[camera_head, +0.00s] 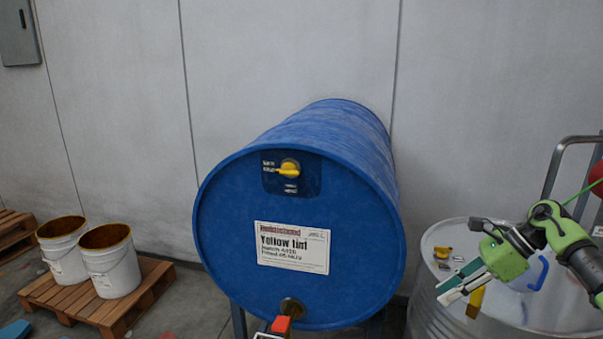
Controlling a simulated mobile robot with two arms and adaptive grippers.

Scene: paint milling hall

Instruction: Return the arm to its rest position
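My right arm comes in from the right edge, with green and black links. Its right gripper (449,290) points left and down over the top of a grey metal drum. Its two fingers lie close together, and I cannot tell whether there is a gap between them. I see nothing held for certain between the fingertips. A yellow piece (475,303) shows just below the fingers; I cannot tell whether it touches them. My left gripper is not in view.
The grey drum (425,300) carries a small yellow fitting (442,253) and a blue handle (540,273). A large blue barrel (230,230) labelled "Yellow tint" lies in the middle, with a red-handled tap (281,324). Two white buckets (112,270) stand on a wooden pallet (150,285) at left.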

